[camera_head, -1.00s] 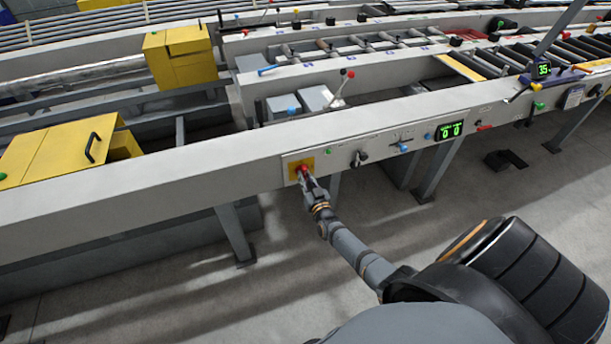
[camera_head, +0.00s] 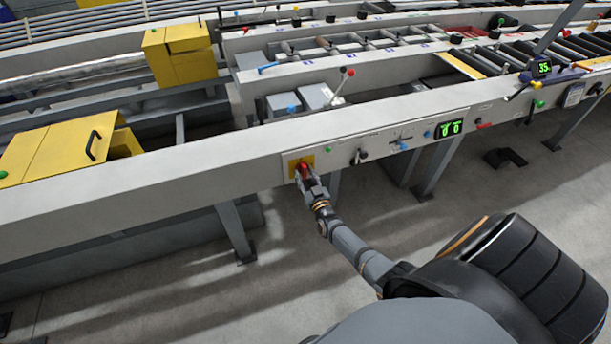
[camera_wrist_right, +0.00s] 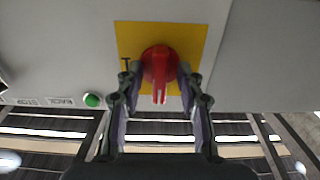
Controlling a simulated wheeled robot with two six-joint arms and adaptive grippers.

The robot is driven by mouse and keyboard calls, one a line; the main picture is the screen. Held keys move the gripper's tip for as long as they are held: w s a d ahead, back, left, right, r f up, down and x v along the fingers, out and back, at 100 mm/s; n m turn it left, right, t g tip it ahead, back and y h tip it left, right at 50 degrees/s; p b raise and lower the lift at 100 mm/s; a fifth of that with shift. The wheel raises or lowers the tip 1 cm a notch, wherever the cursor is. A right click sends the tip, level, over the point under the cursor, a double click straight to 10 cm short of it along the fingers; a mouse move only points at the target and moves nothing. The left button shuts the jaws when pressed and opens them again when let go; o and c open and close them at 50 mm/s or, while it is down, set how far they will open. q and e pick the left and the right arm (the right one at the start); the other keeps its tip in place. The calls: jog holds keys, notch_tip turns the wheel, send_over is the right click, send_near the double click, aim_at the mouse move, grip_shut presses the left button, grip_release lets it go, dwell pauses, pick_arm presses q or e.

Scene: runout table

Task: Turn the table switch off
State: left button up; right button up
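The table switch is a red rotary knob (camera_head: 304,168) on a yellow square plate (camera_head: 293,164), set in the front face of the long grey table beam. In the right wrist view the red knob (camera_wrist_right: 160,66) sits in front of its yellow plate (camera_wrist_right: 196,36), with its narrow handle pointing down in that picture. My right gripper (camera_wrist_right: 160,72) is open, one fingertip on each side of the knob. Gaps show between the narrow handle and the finger pads; contact with the round part cannot be told. In the head view my right gripper (camera_head: 309,182) is at the switch. My left gripper is out of view.
Beside the switch are a green button (camera_wrist_right: 93,100), a black-handled lever (camera_head: 359,156), a blue knob (camera_head: 403,146) and a green digital display (camera_head: 449,129). Table legs (camera_head: 234,233) stand below the beam. The floor in front is mostly clear.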

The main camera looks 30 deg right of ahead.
jog(key=shift+s, duration=0.1)
jog(key=v, duration=1.1)
jog(key=shift+s, duration=0.4)
jog(key=s+a+f+n+g+y+p, duration=0.1)
jog(key=s+a+f+g+y, duration=0.1)
jog(key=s+f+g, duration=0.5)
jog(key=s+a+f+n+y+p, duration=0.15)
jog(key=s+f, duration=0.25)
jog(key=f, duration=0.8)
jog(key=s+a+f+g+p, duration=0.1)
jog(key=s+f+g, duration=0.3)
jog(key=s, duration=0.9)
jog(key=s+a+f+g+p, duration=0.1)
jog(key=s+f+g, duration=0.4)
jog(key=s, duration=0.9)
notch_tip(320, 180, down, 3)
jog(key=shift+a+f, duration=0.1)
jog(key=shift+a, duration=0.35)
jog(key=shift+w+n, duration=0.1)
jog(key=shift+n, duration=0.15)
